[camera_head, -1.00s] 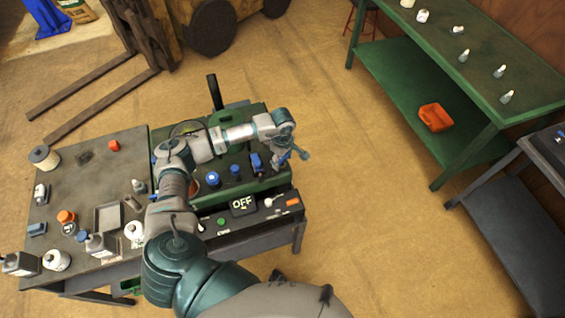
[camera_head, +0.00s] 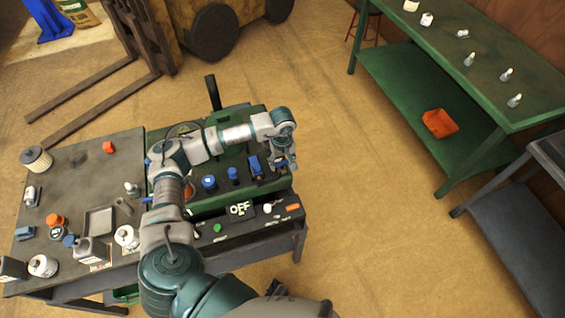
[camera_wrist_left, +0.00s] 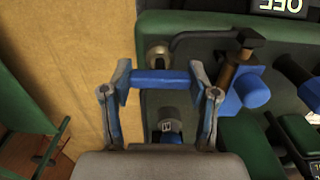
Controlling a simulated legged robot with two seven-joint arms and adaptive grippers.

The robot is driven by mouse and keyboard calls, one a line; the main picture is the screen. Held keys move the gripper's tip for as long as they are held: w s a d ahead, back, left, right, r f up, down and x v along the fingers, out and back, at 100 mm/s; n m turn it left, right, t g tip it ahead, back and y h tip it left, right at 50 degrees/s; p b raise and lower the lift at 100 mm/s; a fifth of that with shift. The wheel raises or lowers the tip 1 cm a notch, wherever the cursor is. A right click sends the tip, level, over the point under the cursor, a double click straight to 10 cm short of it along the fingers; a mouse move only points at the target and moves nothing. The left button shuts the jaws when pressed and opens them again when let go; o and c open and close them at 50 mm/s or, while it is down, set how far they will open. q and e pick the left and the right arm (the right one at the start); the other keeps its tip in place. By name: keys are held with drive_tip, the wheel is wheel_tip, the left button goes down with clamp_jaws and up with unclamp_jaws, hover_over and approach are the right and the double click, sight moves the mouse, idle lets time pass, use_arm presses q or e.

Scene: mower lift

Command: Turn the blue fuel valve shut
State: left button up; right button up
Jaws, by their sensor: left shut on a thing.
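The blue fuel valve handle (camera_wrist_left: 160,82) is a flat blue bar spanning the gap between my left gripper's fingertips (camera_wrist_left: 160,88) in the left wrist view. The fingers press on its two ends. A round metal fitting (camera_wrist_left: 158,54) sits just beyond the bar. In the head view my left gripper (camera_head: 285,162) is at the right end of the green machine (camera_head: 192,208), and the arm partly hides the valve. My right gripper is not in view.
A blue knob (camera_wrist_left: 252,92) and a brown bolt-like rod (camera_wrist_left: 235,62) stand close to the right finger. Blue caps (camera_head: 208,182) and an OFF display (camera_head: 240,208) are on the machine side. Bottles crowd the left workbench (camera_head: 80,185).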

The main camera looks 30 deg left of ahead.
use_arm(q)
drive_tip(key=shift+w+a+r, duration=0.1)
drive_tip(key=shift+w+r, duration=0.05)
drive_tip(key=shift+r, duration=0.05)
drive_tip(key=o, duration=0.9)
drive_tip(key=shift+o, duration=1.3)
drive_tip(key=shift+f, duration=0.1)
wheel_tip(320, 180, up, 12)
drive_tip(key=shift+f, duration=0.1)
